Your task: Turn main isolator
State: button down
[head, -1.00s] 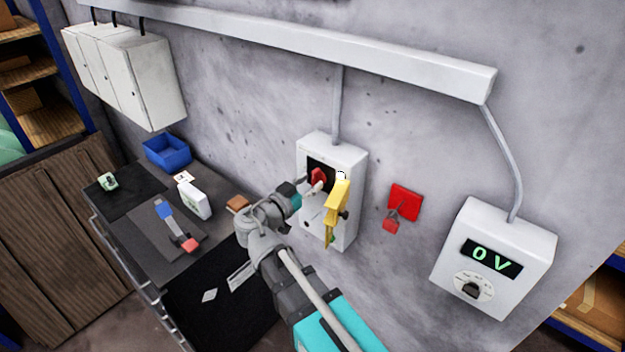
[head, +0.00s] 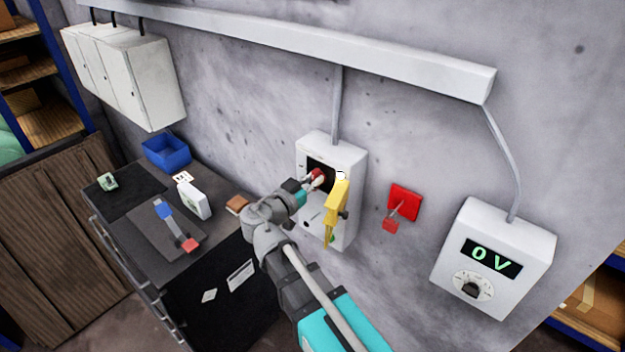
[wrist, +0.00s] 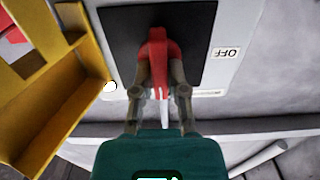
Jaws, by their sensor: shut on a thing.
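The main isolator is a white wall box (head: 345,155) with a black plate and a red handle (head: 318,174). In the wrist view the red handle (wrist: 158,50) stands out from the black plate (wrist: 200,40), and an OFF label (wrist: 228,53) shows, upside down, to its right. My gripper (wrist: 160,75) is shut on the red handle, with one finger on each side of it. In the head view my gripper (head: 312,183) reaches the box from the left and partly hides the handle.
A yellow bracket-like part (head: 337,200) stands out close to the right of the handle; it also fills the left of the wrist view (wrist: 60,90). A red plate with a padlock-like piece (head: 404,202) and a meter reading 0 V (head: 493,258) are further right. A cluttered workbench (head: 215,235) lies below left.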

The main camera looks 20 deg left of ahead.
jog(key=shift+n, duration=0.4)
jog(key=n, duration=0.3)
jog(key=shift+a, duration=0.1)
jog(key=n, duration=0.4)
jog(key=shift+w+a+f+n, duration=0.1)
jog(key=shift+n, duration=0.3)
jog(key=n, duration=0.9)
jog(key=shift+a+f+b, duration=0.1)
jog(key=shift+f+b, duration=0.1)
jog(key=shift+b, duration=0.1)
jog(key=shift+n, duration=0.3)
jog(key=c, duration=0.7)
grip_release()
jog(key=shift+w, duration=0.1)
jog(key=shift+o, duration=0.2)
